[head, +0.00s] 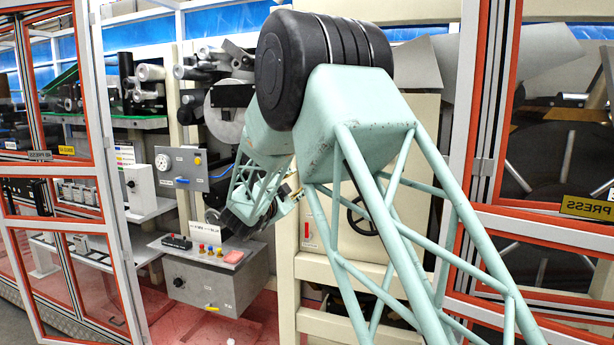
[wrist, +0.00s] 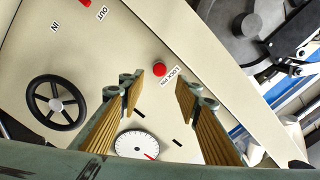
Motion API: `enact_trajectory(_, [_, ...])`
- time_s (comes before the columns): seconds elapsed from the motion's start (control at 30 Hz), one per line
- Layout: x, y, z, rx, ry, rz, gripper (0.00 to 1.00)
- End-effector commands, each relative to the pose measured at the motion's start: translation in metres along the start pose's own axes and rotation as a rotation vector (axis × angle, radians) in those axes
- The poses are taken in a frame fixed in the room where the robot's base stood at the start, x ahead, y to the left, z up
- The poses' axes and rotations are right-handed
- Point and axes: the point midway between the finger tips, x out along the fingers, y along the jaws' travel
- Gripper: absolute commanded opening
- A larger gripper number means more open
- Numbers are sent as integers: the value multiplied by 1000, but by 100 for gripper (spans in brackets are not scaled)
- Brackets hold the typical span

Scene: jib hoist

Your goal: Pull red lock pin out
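The red lock pin (wrist: 159,70) is a round red knob on a cream panel (wrist: 130,35), beside a "LOCK PIN" label (wrist: 170,77). In the wrist view it appears between and slightly beyond the tips of my gripper (wrist: 158,84). My gripper is open, with a wide gap between its two ribbed tan fingers, and nothing is held. The knob looks apart from both fingers; the exact depth gap is hard to tell. In the head view my arm hides the knob, and the gripper (head: 290,194) shows only small near the panel.
A black handwheel (wrist: 56,103) and a white dial (wrist: 137,145) are on the same panel. A red piece (wrist: 86,3) sits by the "OUT" and "IN" labels. A grey control box (head: 215,278) with buttons stands left of the panel. Orange-edged guard frames flank the area.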

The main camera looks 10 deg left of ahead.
Motion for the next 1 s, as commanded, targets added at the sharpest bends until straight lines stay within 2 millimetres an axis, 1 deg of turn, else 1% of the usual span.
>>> enact_trajectory(0.03, [7, 1, -1, 0, 1, 1, 31])
enact_trajectory(0.7, [93, 1, -1, 0, 1, 1, 31])
enact_trajectory(0.9, [109, 0, 0, 1, 0, 0, 31])
enact_trajectory(1.0, [114, 1, 0, 0, 0, 1, 31])
